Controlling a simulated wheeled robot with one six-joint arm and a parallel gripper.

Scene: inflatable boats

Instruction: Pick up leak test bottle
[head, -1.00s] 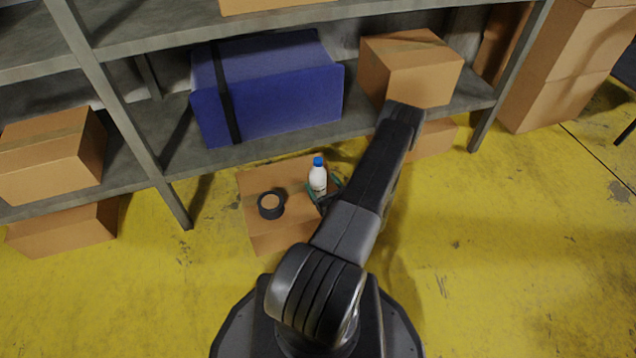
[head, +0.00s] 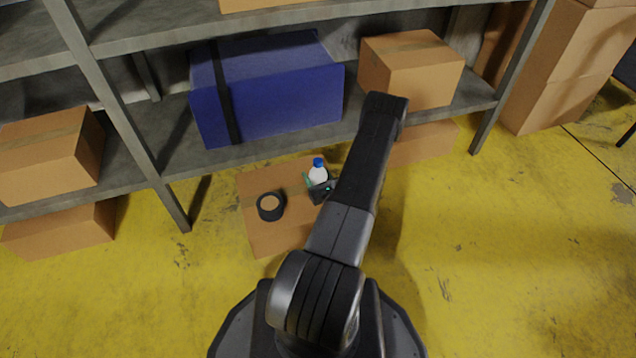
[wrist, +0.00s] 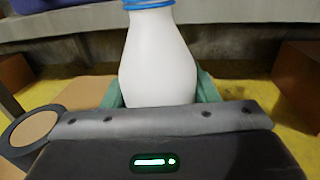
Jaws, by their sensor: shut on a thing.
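The leak test bottle (head: 318,175) is white with a blue cap and stands upright over the cardboard box on the floor. It fills the middle of the wrist view (wrist: 157,62), where its cap is mostly cut off at the top. My gripper (head: 316,186) is at the bottle, with a green finger on each side of its body. The wrist view shows the gripper (wrist: 155,92) shut on the bottle. The lower part of the bottle is hidden behind the gripper body, so I cannot tell whether its base touches the box.
The cardboard box (head: 262,232) carries a roll of dark tape (head: 270,206) left of the bottle. Behind stands a grey shelf (head: 180,150) with a blue case (head: 270,95) and a carton (head: 410,68). Yellow floor (head: 480,250) is clear at the right.

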